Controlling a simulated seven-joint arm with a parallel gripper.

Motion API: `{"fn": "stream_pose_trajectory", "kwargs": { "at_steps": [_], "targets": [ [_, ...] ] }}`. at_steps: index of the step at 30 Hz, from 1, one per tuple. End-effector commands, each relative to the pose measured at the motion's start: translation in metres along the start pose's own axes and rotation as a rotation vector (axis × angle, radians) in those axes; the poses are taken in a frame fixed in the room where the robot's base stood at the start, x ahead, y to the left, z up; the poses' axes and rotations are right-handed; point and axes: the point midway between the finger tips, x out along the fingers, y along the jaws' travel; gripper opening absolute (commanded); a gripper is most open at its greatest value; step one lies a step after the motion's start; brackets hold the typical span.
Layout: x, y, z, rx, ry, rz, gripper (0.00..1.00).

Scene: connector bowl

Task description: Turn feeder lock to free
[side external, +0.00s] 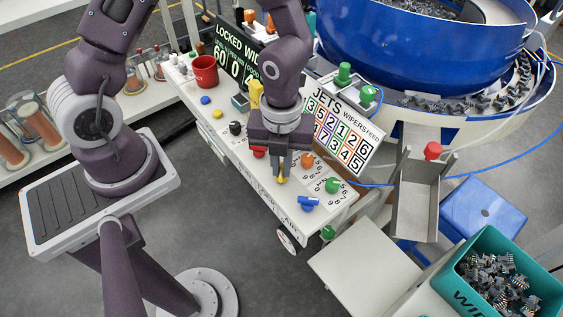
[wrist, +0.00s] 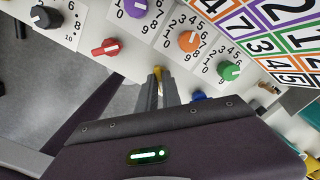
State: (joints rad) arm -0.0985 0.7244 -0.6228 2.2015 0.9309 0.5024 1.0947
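My gripper (side external: 281,175) points down at the front edge of the white control panel (side external: 217,126). In the wrist view its two dark fingers (wrist: 158,80) are close together, with a small yellow handle (wrist: 157,70) at their tips. They look shut on this handle, which is mostly hidden by them. The yellow also shows below the fingers in the side view (side external: 282,181). Labels run along the panel's front edge, partly covered by my gripper; I cannot read which one names the feeder lock.
A red lever (wrist: 105,47), a black knob (wrist: 45,17), a purple knob (wrist: 135,8), an orange knob (wrist: 188,40), a green knob (wrist: 229,71) and a blue handle (side external: 308,203) surround my gripper. The JETS number board (side external: 340,125) stands behind. A blue bowl feeder (side external: 400,50) is at the back.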

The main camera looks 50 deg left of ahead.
Motion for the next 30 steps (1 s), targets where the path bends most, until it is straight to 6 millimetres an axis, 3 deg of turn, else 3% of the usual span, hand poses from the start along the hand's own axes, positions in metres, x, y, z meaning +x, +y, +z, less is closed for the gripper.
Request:
{"fn": "stream_pose_trajectory", "kwargs": {
  "at_steps": [14,30],
  "targets": [
    [-0.0005,-0.0001,0.0001,-0.056,-0.001,0.000,0.00],
    [-0.0009,-0.0004,0.0001,-0.505,-0.002,-0.002,0.00]
  ]
}}
